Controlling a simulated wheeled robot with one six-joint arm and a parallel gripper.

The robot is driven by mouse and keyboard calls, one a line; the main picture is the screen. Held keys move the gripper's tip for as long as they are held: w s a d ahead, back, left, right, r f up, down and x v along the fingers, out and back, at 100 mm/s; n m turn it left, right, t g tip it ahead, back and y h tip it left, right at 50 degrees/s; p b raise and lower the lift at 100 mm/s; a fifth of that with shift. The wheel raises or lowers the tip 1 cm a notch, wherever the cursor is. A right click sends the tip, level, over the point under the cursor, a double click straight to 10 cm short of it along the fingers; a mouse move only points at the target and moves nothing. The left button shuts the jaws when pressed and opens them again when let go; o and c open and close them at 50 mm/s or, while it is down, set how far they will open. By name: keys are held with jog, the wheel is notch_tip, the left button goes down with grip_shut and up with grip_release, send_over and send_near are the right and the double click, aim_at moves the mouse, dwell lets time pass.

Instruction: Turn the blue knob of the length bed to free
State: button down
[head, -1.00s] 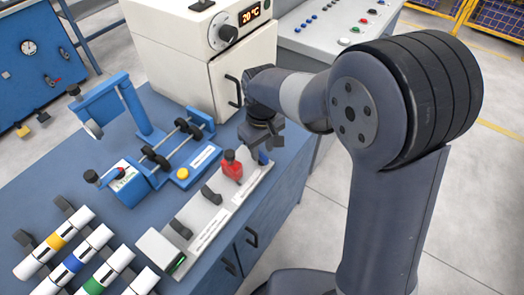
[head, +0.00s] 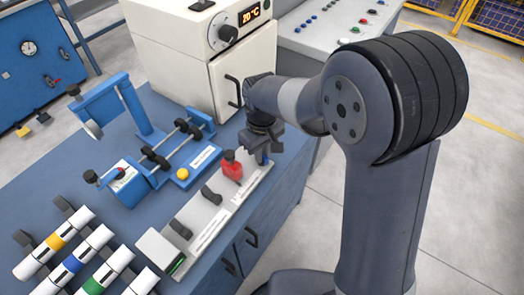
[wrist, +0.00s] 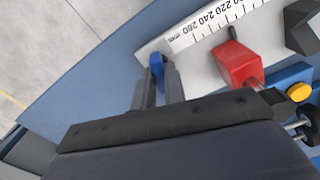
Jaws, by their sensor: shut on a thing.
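The length bed (head: 205,222) is a long pale plate on the blue bench, with a ruler scale that shows in the wrist view (wrist: 180,43). The blue knob (wrist: 156,62) is at the bed's end by the scale's 280 mark. My gripper (wrist: 158,80) is shut on the blue knob, with one finger on each side and its blue top showing between them. In the head view my gripper (head: 262,140) points down over that end and mostly hides the knob. The knob's setting cannot be read.
A blue fixture with a yellow button (head: 183,174) stands beside the bed. A white oven (head: 190,50) showing 20 °C is behind. Several banded pipes (head: 75,262) lie at the front left. The bench edge and floor are to the right.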

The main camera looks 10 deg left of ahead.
jog(key=shift+n+p, duration=0.35)
jog(key=shift+n, duration=1.45)
jog(key=c, duration=1.5)
grip_release()
jog(key=shift+o, duration=0.2)
notch_tip(320, 180, up, 11)
jog(key=shift+f, duration=0.2)
